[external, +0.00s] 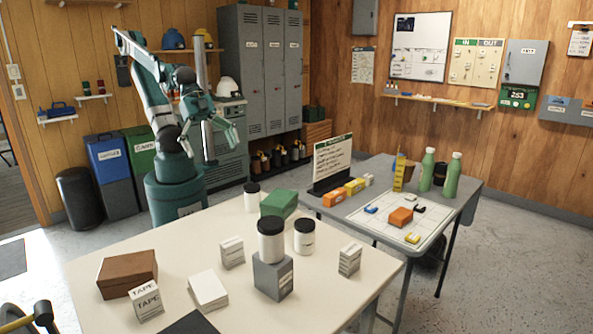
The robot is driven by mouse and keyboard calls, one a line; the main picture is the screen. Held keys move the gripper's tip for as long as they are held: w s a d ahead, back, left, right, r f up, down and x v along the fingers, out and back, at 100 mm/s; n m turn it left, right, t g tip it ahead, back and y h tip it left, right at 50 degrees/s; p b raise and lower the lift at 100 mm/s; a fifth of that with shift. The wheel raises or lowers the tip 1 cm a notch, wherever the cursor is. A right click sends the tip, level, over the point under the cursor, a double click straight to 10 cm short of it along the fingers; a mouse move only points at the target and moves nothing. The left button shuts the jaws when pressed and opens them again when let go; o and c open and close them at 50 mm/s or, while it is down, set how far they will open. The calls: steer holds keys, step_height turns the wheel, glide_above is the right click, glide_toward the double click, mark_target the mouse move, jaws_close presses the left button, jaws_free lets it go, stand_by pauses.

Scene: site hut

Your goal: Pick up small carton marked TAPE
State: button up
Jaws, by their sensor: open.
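The small white carton marked TAPE (146,301) sits on the near cream table, toward its front left. Its lettering shows on two faces. It stands right in front of a brown box (127,274), close to it; I cannot tell if they touch. My gripper (232,126) is open and empty, raised in the air behind the table, well away from the carton.
On the cream table (335,300) are a white flat box (208,290), small cartons (232,253) (349,259), a green box (279,203), jars (304,237) (251,197) and a grey block (273,278) with a jar (271,240) on top. A dark flat item (192,324) lies at the front edge.

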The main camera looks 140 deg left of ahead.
stand_by(0.3)
steer(key=c, duration=2)
